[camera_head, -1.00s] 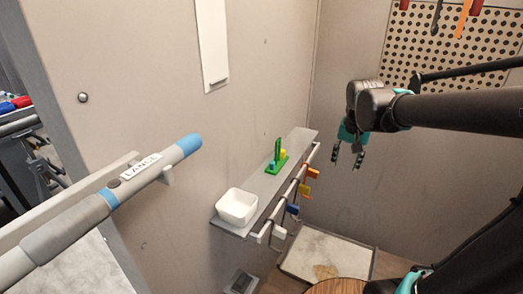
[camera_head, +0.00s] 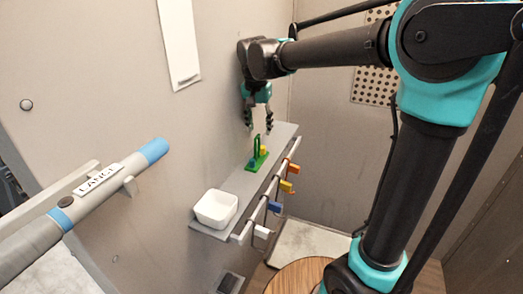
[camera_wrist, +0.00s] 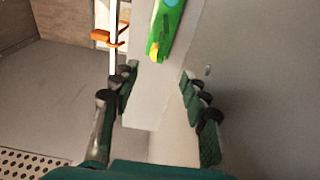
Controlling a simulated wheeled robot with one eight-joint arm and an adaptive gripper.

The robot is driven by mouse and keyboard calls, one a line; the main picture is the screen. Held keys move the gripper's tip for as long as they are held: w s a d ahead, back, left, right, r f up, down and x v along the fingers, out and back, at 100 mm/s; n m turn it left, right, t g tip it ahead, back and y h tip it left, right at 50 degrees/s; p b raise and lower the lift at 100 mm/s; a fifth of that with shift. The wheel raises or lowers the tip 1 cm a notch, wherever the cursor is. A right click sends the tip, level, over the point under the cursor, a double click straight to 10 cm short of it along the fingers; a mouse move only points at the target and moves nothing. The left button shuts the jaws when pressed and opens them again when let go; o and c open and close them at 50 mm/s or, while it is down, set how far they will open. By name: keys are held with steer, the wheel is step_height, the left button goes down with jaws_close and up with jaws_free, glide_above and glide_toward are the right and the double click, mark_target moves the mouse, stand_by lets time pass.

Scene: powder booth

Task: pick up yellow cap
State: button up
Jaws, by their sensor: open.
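The yellow cap (camera_head: 264,150) sits on the green holder (camera_head: 257,163) on the grey wall shelf. In the wrist view the yellow cap (camera_wrist: 154,51) shows at the near end of the green holder (camera_wrist: 169,22), ahead of and between the fingers. My gripper (camera_head: 258,129) is open and empty, pointing down above the far part of the shelf, close over the holder. In the wrist view my gripper (camera_wrist: 158,80) has its two fingers spread on either side of the shelf, with the cap apart from both.
The grey shelf (camera_head: 232,190) carries a white bowl (camera_head: 215,209) at its near end. A rail (camera_head: 267,195) along its front holds coloured clips, including an orange one (camera_head: 294,168). A lance (camera_head: 90,200) hangs at the left. The wall stands close behind the shelf.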

mark_target(262, 147)
steer(key=f, duration=0.5)
steer(key=w+f, duration=0.1)
steer(key=f, duration=0.2)
steer(key=shift+d+f, duration=0.1)
steer(key=shift+d, duration=0.3)
steer(key=c, duration=0.8)
